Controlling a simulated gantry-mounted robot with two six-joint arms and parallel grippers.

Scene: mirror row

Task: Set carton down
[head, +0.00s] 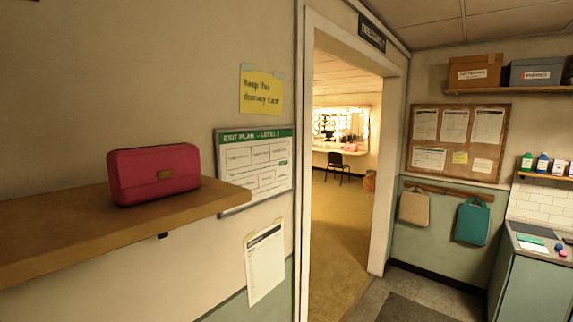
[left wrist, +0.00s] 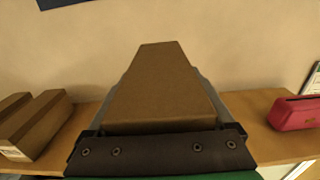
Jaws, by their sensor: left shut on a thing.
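A brown carton (left wrist: 160,90) fills the middle of the left wrist view. My left gripper (left wrist: 158,82) is shut on it, with a grey finger along each side. The wooden shelf (left wrist: 252,112) runs behind and below the carton. Whether the carton's underside touches the shelf is hidden. The same shelf (head: 70,225) shows at the left of the head view, where neither gripper nor the carton is in view. My right gripper is in neither view.
A red purse (head: 153,174) sits near the shelf's right end; it also shows in the left wrist view (left wrist: 297,113). More brown boxes (left wrist: 36,124) stand on the shelf to the left of the held carton. Bare shelf lies between carton and purse. A doorway (head: 345,180) opens to the right.

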